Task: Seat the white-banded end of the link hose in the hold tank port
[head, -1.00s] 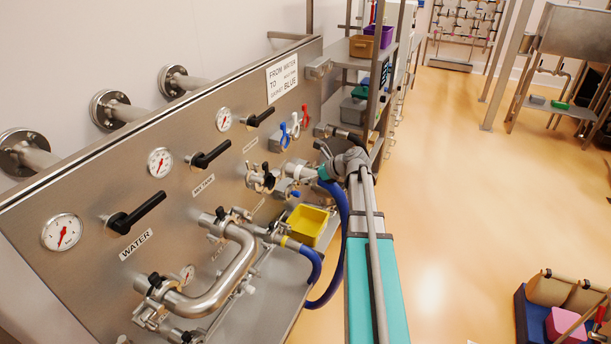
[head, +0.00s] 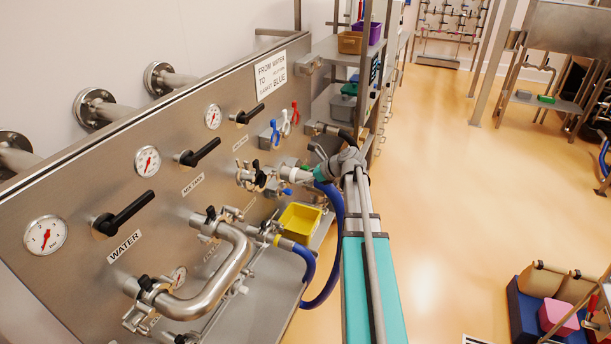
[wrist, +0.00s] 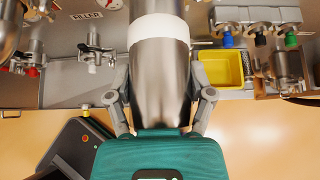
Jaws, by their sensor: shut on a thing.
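My gripper (head: 335,172) is shut on the link hose's metal end (wrist: 160,75), with a finger on each side. Its white band (wrist: 158,28) lies ahead of the fingers in the wrist view. The tip runs out of the top of that view, so I cannot tell whether it touches a port. In the head view the held end points left toward a port with a clamp (head: 252,177) on the panel. The blue hose (head: 334,255) loops down to a yellow-banded end (head: 278,240) at a lower fitting. I cannot read which port is the hold tank's.
The steel panel (head: 75,200) carries gauges, black levers and a bent metal pipe (head: 225,280). A yellow bin (head: 300,222) sits close below the held end. Coloured clips (head: 284,124) hang above. A shelf rack (head: 365,80) stands behind.

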